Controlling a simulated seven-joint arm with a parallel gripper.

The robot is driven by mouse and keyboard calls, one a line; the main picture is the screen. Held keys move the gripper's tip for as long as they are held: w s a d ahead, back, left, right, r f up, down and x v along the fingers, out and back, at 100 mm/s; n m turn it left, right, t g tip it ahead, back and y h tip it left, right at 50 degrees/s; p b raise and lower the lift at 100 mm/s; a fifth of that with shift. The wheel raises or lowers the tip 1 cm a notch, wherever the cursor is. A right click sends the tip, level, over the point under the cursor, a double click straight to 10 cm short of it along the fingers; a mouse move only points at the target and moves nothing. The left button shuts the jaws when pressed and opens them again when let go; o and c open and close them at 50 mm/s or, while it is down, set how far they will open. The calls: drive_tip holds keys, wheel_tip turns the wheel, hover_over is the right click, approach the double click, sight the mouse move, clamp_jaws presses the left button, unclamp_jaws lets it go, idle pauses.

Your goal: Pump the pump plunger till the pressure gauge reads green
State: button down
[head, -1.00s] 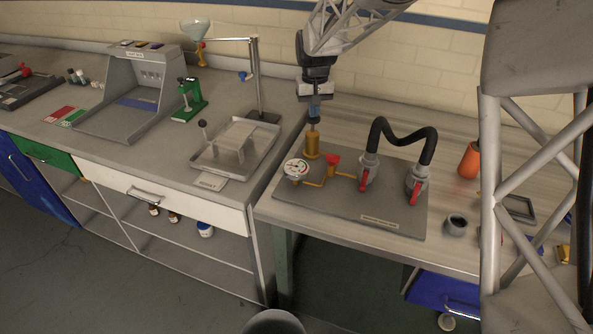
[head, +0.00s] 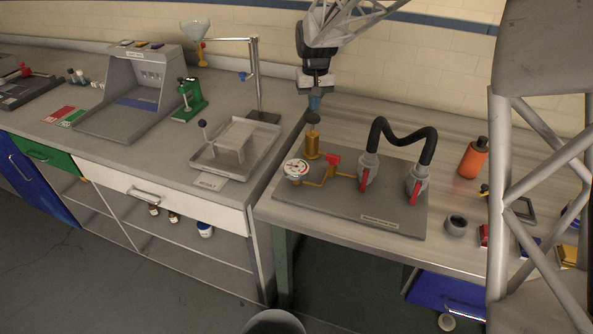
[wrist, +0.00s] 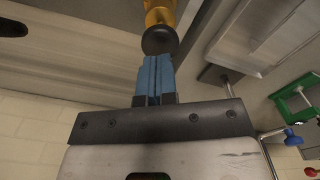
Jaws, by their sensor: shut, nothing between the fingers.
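The pump is an upright brass cylinder (head: 312,146) on a grey plate (head: 375,211), with a dark round plunger knob (head: 312,118) on top. My gripper (head: 315,104) points down just above the knob. Its blue fingers are pressed together and empty. In the wrist view, the shut fingertips (wrist: 155,60) are at the edge of the black knob (wrist: 160,40), with the brass pump (wrist: 160,14) beyond. I cannot tell whether they touch. The pressure gauge (head: 296,168) has a white dial with coloured marks, left of the pump. Its needle is too small to read.
A red-handled valve (head: 333,161) is on the brass pipe. Two grey fittings with red levers and a black hose (head: 383,124) stand right of the pump. An orange bottle (head: 472,158) and a grey cup (head: 456,225) are farther right. A tray (head: 232,151) is left.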

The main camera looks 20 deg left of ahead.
sight(313, 116)
drive_tip(key=shift+f, duration=0.15)
drive_tip(key=shift+f, duration=2.3)
drive_tip(key=shift+r, duration=2.45)
drive_tip(key=shift+f, duration=0.15)
drive_tip(key=shift+f, duration=2.35)
drive_tip(key=shift+r, duration=2.5)
